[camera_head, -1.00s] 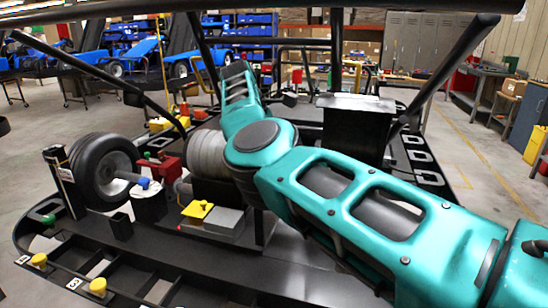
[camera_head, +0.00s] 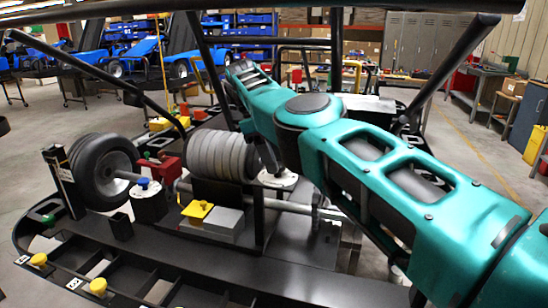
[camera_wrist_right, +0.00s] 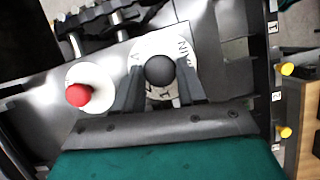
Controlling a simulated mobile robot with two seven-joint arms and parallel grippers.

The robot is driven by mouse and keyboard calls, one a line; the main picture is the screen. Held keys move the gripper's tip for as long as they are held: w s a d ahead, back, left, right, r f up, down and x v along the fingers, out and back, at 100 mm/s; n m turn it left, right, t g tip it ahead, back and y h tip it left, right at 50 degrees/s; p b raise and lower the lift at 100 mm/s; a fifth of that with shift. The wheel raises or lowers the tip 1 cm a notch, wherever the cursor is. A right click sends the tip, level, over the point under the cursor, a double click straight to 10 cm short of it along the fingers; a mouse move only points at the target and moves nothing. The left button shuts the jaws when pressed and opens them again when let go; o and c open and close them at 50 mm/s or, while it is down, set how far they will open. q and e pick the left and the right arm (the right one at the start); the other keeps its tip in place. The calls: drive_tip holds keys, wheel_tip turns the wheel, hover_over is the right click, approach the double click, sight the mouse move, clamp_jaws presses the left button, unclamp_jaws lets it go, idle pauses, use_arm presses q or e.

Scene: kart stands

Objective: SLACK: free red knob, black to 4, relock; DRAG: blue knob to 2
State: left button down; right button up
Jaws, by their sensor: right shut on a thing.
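In the right wrist view, a round black knob (camera_wrist_right: 160,70) stands over a white lettered dial (camera_wrist_right: 186,52). My right gripper (camera_wrist_right: 160,84) has a finger on each side of the knob and is shut on it. A red knob (camera_wrist_right: 78,95) on a white disc sits to its left. In the head view, my right gripper (camera_head: 268,160) points down at a white disc (camera_head: 278,182) beside the grey ribbed drum; the black and red knobs cannot be made out there. A blue knob (camera_head: 143,182) sits on a black post near the wheel. My left gripper is not in view.
The wheel (camera_head: 104,170) and ribbed drum (camera_head: 222,155) stand left of my right arm. A yellow-topped grey box (camera_head: 212,218) lies in front of the drum. Yellow knobs (camera_head: 98,286) with number labels line the front rail. Black frame tubes cross overhead.

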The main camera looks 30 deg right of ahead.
idle(0.6)
drive_tip(key=o, duration=1)
drive_tip(key=shift+s, duration=0.1)
drive_tip(key=shift+a+n, duration=0.1)
drive_tip(key=shift+n, duration=0.2)
